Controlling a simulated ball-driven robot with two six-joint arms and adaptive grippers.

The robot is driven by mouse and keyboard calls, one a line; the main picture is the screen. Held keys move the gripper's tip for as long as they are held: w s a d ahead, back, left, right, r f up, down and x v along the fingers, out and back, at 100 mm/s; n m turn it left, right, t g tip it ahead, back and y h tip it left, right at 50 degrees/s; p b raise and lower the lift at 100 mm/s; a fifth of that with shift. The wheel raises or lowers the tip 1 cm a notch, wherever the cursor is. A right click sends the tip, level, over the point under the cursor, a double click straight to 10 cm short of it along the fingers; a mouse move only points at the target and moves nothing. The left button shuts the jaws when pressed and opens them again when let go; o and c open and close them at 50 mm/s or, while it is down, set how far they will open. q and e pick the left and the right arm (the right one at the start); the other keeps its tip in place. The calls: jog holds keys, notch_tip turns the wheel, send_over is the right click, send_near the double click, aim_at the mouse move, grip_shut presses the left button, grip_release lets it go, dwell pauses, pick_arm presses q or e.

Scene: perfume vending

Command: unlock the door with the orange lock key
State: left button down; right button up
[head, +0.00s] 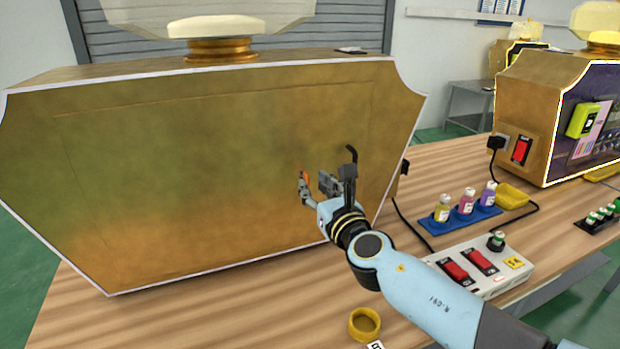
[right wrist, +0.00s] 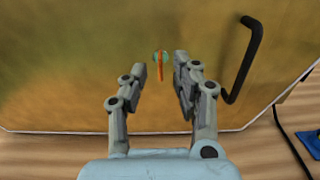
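The gold door panel (head: 200,170) of the large machine stands closed-looking in front of me. A small orange key (head: 305,176) shows at the panel by my right gripper (head: 316,188). In the right wrist view the orange key (right wrist: 160,70) is an upright strip across a small round teal piece on the panel. My right gripper (right wrist: 160,80) is open, its fingers on either side of the key with gaps visible; the key appears beyond the fingertips. A black bent handle (right wrist: 243,62) is right of it. My left gripper is not in view.
A blue tray (head: 450,226) of small bottles, a white switch box (head: 505,262) with red switches and a yellow ring (head: 364,325) are on the wooden table (head: 435,165). A second gold machine (head: 535,95) stands at right. A black cable runs beside the panel.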

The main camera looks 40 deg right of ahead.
aim_at(309, 178)
jog(key=shift+x, duration=1.7)
jog(key=shift+c, duration=0.3)
grip_shut()
